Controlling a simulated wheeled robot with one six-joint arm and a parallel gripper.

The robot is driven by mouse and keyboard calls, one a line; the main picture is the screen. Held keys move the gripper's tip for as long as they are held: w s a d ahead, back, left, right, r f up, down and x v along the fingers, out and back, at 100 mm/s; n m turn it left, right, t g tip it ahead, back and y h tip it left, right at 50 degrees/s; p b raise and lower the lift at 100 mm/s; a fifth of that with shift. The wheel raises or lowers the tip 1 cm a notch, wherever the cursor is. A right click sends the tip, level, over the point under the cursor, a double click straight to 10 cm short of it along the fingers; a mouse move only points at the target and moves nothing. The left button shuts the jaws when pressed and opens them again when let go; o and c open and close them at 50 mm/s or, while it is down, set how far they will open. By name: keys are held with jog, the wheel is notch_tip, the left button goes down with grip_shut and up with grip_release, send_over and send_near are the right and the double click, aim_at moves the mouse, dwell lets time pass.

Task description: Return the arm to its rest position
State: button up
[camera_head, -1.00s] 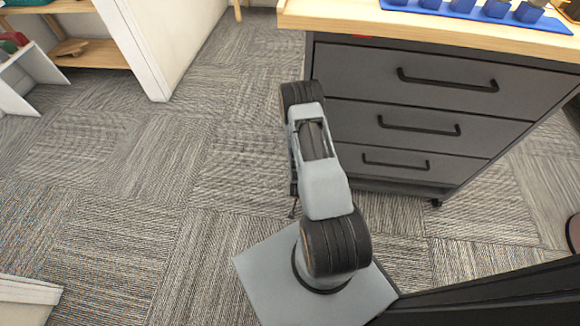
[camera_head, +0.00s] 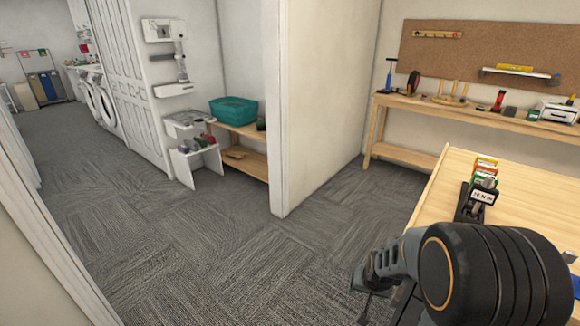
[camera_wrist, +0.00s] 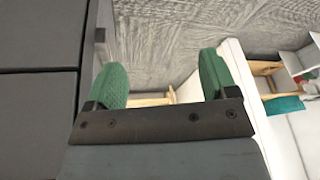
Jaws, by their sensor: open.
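My gripper (camera_wrist: 161,82) shows in the wrist view with its two green finger pads spread apart. Nothing is held between them. The dark grey drawer front (camera_wrist: 38,110) lies close on its left side. In the head view my arm is at the lower right, with a large black joint close to the camera and a grey link reaching left beside the wooden worktop (camera_head: 520,205). The arm's far end is small and partly hidden behind that joint, so the fingers cannot be made out there.
A white partition wall (camera_head: 318,110) stands mid-view. A shelf with a teal basin (camera_head: 233,110) is left of it. A wooden workbench (camera_head: 480,108) with tools stands at the back right. A holder with colored items (camera_head: 482,185) is on the near worktop. Carpet (camera_head: 170,240) is clear at left.

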jog(key=s+a+r+n+p, duration=0.1)
jog(key=s+r+p, duration=0.2)
jog(key=r, duration=0.7)
jog(key=s+a+r+n+p, duration=0.1)
jog(key=s+r+p, duration=0.3)
jog(key=r, duration=0.5)
jog(key=s+a+r+n+p, duration=0.1)
jog(key=s+a+r+p, duration=0.2)
jog(key=s+r, duration=0.3)
notch_tip(320, 180, up, 5)
jog(key=shift+a+f+n+p, duration=0.2)
jog(key=shift+a+n+p, duration=0.1)
jog(key=shift+p, duration=0.3)
jog(key=shift+c, duration=0.4)
